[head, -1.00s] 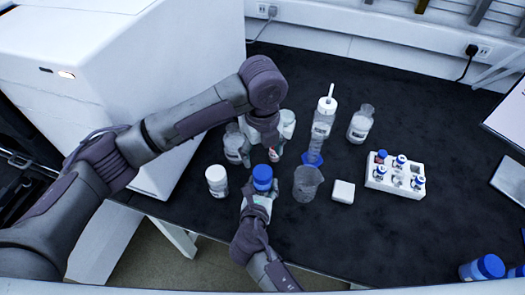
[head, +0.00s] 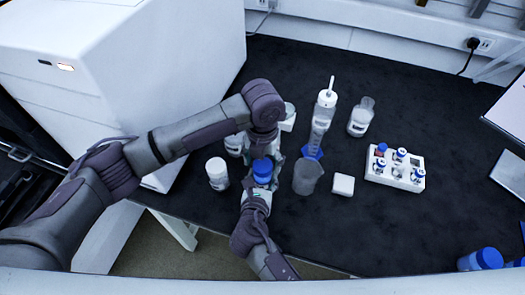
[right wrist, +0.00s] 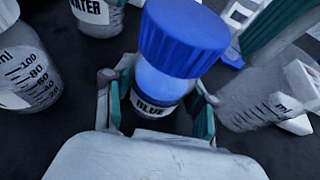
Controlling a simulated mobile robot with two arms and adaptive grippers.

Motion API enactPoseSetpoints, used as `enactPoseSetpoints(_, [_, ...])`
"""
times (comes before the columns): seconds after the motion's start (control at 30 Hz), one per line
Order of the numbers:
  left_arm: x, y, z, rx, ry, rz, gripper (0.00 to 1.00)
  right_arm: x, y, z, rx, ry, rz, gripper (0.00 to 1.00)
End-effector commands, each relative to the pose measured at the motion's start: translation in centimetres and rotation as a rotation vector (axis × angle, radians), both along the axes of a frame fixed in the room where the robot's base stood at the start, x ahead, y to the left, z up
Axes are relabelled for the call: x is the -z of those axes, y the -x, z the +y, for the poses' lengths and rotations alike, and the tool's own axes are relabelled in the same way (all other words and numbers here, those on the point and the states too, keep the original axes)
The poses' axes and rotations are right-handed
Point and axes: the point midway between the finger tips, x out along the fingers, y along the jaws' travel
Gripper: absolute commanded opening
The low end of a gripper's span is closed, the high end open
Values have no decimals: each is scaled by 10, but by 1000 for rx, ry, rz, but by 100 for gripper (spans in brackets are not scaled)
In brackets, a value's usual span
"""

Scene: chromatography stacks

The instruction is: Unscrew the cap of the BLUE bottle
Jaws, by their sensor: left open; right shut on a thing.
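The blue bottle, with a label reading BLUE (right wrist: 155,108), stands upright near the front edge of the black table. Its ribbed blue cap (head: 262,170) is on the bottle; the cap also fills the top middle of the right wrist view (right wrist: 183,38). My right gripper (head: 258,198) is shut on the bottle's body from the front, with a finger on each side below the cap. My left gripper (head: 264,155) is open and points down at the cap from just behind and above it. Its fingertips are partly hidden, so contact with the cap cannot be told.
A white-capped bottle (head: 217,173) stands left of the blue bottle, a beaker (head: 307,176) right of it. Behind are a graduated cylinder (head: 322,122) and a clear bottle (head: 361,117). A white block (head: 343,185) and vial rack (head: 395,169) stand right.

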Motion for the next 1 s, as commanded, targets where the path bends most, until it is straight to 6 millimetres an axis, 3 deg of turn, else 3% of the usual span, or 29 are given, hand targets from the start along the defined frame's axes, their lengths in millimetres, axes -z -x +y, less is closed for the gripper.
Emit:
enactPoseSetpoints(0.13, [10, 0, 0, -1, -1, 0, 73, 1, 0, 0, 1, 1, 1, 0])
enactPoseSetpoints(0.43, [12, 0, 0, -1, -1, -1, 71, 1, 0, 0, 0, 1, 1, 0])
enactPoseSetpoints(0.8, [11, 0, 0, -1, -1, -1, 11, 1, 0, 0, 1, 1, 1, 0])
enactPoseSetpoints(1.0, [12, 1, 0, -143, 0, 1, 11, 1, 0, 0, 1, 1, 1, 0])
